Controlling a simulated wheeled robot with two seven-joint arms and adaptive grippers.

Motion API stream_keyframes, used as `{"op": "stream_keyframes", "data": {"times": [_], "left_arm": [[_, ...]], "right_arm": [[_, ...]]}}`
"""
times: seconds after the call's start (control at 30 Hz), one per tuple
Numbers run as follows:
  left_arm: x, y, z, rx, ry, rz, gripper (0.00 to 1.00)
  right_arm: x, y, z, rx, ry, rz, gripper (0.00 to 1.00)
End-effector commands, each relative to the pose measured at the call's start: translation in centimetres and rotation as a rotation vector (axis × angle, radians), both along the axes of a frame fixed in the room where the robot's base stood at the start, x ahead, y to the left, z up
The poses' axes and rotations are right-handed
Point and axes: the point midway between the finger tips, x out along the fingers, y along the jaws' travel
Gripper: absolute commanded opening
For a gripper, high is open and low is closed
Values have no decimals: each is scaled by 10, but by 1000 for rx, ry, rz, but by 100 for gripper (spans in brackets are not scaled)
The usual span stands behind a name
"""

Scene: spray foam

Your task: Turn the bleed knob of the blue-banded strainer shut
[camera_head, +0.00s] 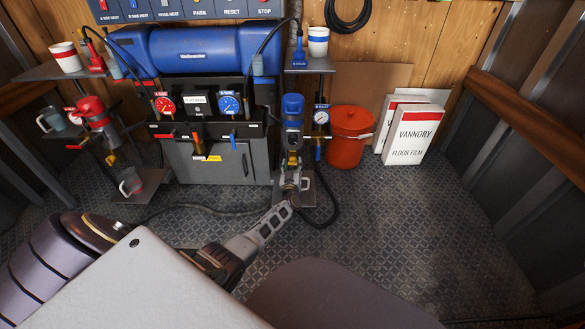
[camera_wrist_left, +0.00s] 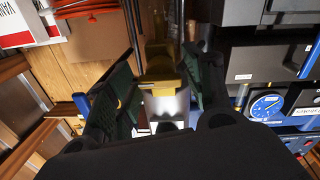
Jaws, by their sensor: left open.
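The blue-banded strainer (camera_head: 293,108) stands upright on the right side of the bench unit, with a yellow knob (camera_head: 292,159) at its lower end. In the left wrist view, the yellow knob (camera_wrist_left: 161,74) lies between the two dark green finger pads of my open left gripper (camera_wrist_left: 160,62). I see gaps on both sides of the knob, so the fingers do not appear to press on it. My right gripper is not in view.
A red-banded strainer (camera_head: 93,112) stands on the left. Gauges and valves on a black panel (camera_head: 205,129) are to the left. A red bucket (camera_head: 347,150) stands right; the floor (camera_head: 400,235) beyond is clear.

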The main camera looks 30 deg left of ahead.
Motion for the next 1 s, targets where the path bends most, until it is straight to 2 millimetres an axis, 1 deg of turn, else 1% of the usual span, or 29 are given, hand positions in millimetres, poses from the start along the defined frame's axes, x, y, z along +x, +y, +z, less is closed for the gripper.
{"op": "stream_keyframes", "data": {"times": [0.1, 0.37, 0.47, 0.67, 0.7, 1.0], "left_arm": [[2, 1, 0, 1, 0, 0, 52], [2, 1, 0, 1, 0, 0, 52], [2, 1, 0, 1, 0, 0, 42], [2, 1, 0, 1, 1, 1, 16], [2, 1, 0, 1, 1, 1, 15], [2, 2, -1, -22, -13, 1, 15]], "right_arm": [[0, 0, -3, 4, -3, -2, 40], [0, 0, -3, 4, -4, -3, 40], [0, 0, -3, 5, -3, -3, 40], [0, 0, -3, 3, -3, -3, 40], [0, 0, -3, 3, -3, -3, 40], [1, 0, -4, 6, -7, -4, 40]]}}
